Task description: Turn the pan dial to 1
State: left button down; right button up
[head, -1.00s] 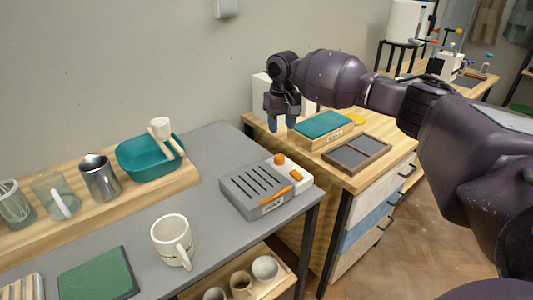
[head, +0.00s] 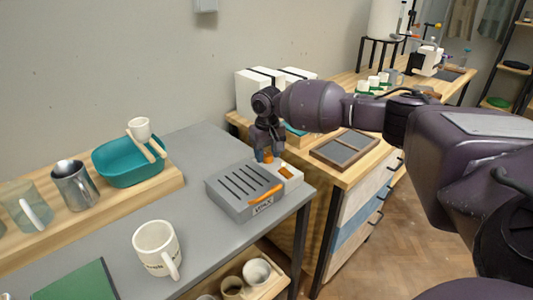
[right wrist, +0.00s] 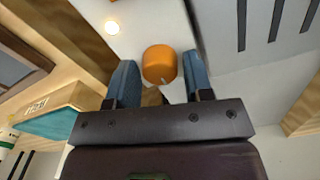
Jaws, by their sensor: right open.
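The pan dial is an orange round knob (right wrist: 159,64) on the white panel (head: 293,181) of a grey slotted pan unit (head: 232,192). A small pale mark shows on its edge nearest the gripper in the right wrist view. In the head view it is mostly hidden by my right gripper (head: 267,157), which points down at it. In the right wrist view, the two blue fingertips of this gripper (right wrist: 160,82) are open, one on each side of the knob, with gaps visible. The dial's numbers cannot be read. My left gripper is not in view.
An orange handle (head: 266,194) lies along the pan unit's front. A white mug (head: 157,248) stands nearer on the grey table. A teal tub (head: 125,168) and metal pitcher (head: 74,186) stand on a wooden riser. A divided tray (head: 344,150) sits on the cabinet beyond.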

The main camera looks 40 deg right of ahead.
jog(key=c, duration=0.6)
jog(key=shift+c, duration=0.2)
